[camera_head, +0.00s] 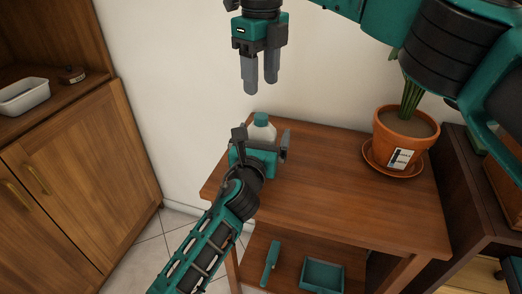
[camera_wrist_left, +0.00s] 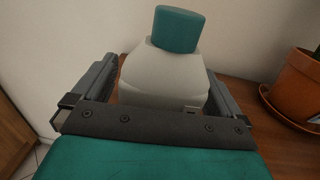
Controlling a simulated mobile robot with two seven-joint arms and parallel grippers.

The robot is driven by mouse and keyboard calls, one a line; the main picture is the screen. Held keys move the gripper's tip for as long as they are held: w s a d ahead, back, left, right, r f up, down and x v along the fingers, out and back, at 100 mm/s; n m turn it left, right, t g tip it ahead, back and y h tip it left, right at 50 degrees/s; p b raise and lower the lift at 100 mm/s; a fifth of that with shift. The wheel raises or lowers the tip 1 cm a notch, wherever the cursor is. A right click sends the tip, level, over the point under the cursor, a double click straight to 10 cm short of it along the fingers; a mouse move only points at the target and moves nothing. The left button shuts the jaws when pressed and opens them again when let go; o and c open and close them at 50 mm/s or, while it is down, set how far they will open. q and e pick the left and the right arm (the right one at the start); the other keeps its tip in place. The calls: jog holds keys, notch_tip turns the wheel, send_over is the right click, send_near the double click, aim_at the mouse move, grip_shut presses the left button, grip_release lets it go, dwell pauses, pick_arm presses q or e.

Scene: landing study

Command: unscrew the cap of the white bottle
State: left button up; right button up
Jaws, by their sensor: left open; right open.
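The white bottle (camera_head: 263,131) stands upright on the wooden table, near its back left corner. Its teal cap (camera_head: 261,118) is on top. In the left wrist view the bottle (camera_wrist_left: 163,77) is between the open fingers, with its cap (camera_wrist_left: 178,29) above them. My left gripper (camera_head: 262,138) is open with its fingers either side of the bottle, and it hides the lower part in the head view. I cannot tell whether the fingers touch it. My right gripper (camera_head: 260,86) is open, empty and pointing down, above the cap and apart from it.
A potted plant (camera_head: 405,137) on a saucer (camera_head: 371,163) stands at the table's back right. The middle of the tabletop (camera_head: 330,190) is clear. A teal tray (camera_head: 322,276) and a teal tool (camera_head: 270,263) lie on the lower shelf. A wooden cabinet (camera_head: 75,170) stands at left.

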aim_at(261, 115)
pick_arm(q)
jog(key=c, duration=1.7)
grip_shut()
pick_arm(e)
jog(key=shift+m, duration=0.5)
jog(key=m, duration=0.4)
jog(key=shift+m, duration=0.4)
jog(key=m, duration=1.6)
jog(key=shift+m, duration=0.3)
jog(key=shift+f, duration=4)
